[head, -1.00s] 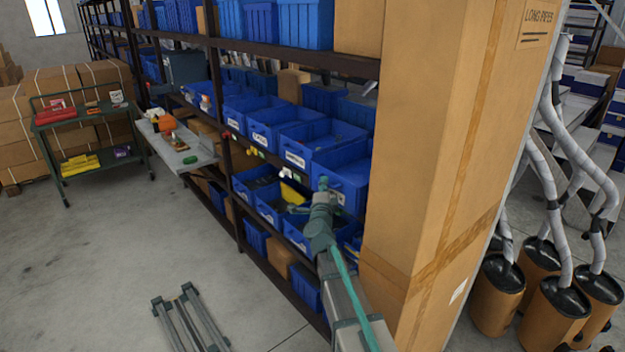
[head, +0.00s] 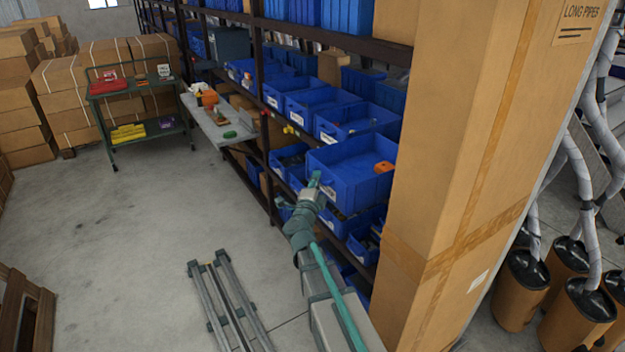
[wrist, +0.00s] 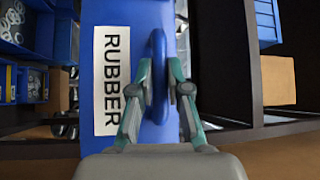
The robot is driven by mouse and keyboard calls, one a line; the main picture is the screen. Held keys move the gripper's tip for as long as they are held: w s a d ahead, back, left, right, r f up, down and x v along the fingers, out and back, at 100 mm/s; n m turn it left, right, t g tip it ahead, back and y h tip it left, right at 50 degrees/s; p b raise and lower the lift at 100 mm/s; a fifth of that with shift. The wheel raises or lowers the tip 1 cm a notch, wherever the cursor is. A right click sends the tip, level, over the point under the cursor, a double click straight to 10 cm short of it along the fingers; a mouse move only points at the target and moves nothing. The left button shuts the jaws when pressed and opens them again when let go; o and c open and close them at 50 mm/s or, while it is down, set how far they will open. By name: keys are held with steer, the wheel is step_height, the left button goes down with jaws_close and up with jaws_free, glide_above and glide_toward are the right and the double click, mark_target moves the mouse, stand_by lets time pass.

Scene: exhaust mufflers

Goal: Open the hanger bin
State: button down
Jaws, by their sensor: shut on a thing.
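A blue bin (head: 340,185) on the middle shelf juts out past its neighbours toward the aisle. An orange thing (head: 383,167) lies inside it at the back right. In the wrist view, the bin front (wrist: 135,14) carries a white label (wrist: 111,80) reading "RUBBER"; the word "hanger" does not show. A rounded blue handle (wrist: 158,50) stands out from this front. My gripper (wrist: 160,88) has its two teal fingers on either side of the handle and is shut on it. In the head view, my gripper (head: 314,182) is at the bin's front.
Other blue bins (head: 355,116) stand in a row farther along the shelf, with more bins (head: 365,235) below. A tall cardboard box (head: 465,130) stands close on the right. Grey rails (head: 230,300) lie on the floor; open floor (head: 110,220) spreads to the left.

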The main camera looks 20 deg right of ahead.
steer(key=c, duration=1.1)
jaws_free()
steer(key=shift+c, duration=0.2)
steer(key=v, duration=1.2)
